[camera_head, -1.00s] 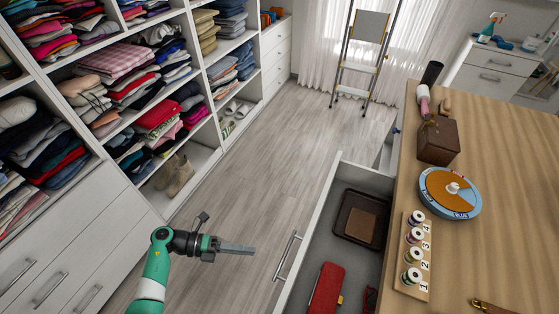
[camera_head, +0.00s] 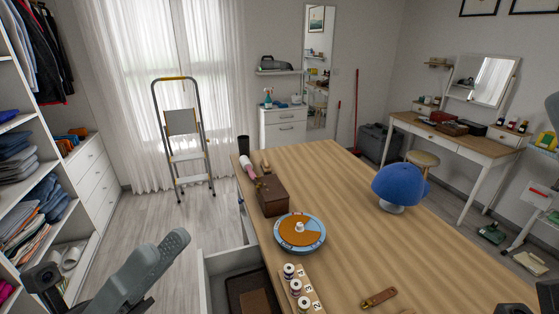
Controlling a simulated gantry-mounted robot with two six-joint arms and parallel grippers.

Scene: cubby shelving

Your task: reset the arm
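My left gripper (camera_head: 150,268) is large and close to the camera at the lower left of the head view. Its grey fingers lie together, pointing up and to the right, with nothing seen between them. It is in front of the floor, left of the open drawer (camera_head: 226,262). Dark parts at the bottom right corner appear to belong to my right arm. They are cut off by the frame, and the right fingers cannot be made out.
A wooden table (camera_head: 345,215) holds a brown box (camera_head: 271,195), a round orange-and-blue dial (camera_head: 300,232), thread spools (camera_head: 296,286) and a blue hat (camera_head: 400,185). Shelving (camera_head: 20,130) stands at the left. A stepladder (camera_head: 182,135) stands by the window. Floor between is clear.

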